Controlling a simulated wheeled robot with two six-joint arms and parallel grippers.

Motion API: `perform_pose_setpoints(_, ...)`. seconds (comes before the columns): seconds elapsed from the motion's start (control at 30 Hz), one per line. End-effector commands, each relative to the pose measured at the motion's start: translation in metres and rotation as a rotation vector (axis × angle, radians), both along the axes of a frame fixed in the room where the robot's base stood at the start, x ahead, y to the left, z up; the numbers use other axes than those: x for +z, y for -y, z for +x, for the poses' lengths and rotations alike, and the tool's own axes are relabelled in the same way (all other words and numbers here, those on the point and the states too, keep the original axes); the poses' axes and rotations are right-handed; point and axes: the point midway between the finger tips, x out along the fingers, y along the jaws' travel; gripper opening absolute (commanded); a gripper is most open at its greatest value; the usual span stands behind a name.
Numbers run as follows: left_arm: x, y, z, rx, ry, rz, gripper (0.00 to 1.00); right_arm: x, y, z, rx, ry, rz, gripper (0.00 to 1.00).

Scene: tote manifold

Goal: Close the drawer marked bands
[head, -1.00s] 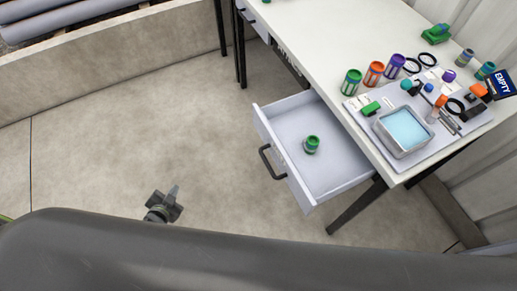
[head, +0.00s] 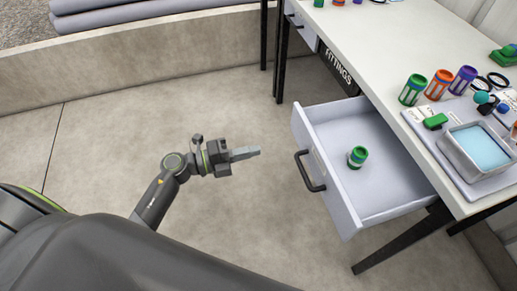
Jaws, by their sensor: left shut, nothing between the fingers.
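An open drawer (head: 318,168) juts out from under the white table. Its dark bar handle (head: 309,172) is on its front face, and a green jar (head: 357,157) stands inside it. No "bands" marking on it can be read from here. My left gripper (head: 257,152) is shut and empty, to the left of the drawer front. Its fingers point right toward the handle, with a gap between. My right gripper is not in view.
A second drawer (head: 302,27) at the back is closed, near a dark panel marked FITTINGS (head: 338,67). The table top (head: 375,50) holds several jars, a tray of blue liquid (head: 480,147) and small parts.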

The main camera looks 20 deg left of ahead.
Motion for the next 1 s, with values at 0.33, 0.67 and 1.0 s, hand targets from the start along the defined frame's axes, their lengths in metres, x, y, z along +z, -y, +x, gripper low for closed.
perform_pose_setpoints(0.33,0.002,0.061,0.045,0.001,0.0,-0.007,0.0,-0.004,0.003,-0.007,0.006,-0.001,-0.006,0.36)
perform_pose_setpoints(0.67,0.0,0.093,0.068,0.002,0.0,-0.003,0.0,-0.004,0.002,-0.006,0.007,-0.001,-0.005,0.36)
perform_pose_setpoints(1.0,0.0,0.096,0.07,0.002,-0.001,-0.002,0.0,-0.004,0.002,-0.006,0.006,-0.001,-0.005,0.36)
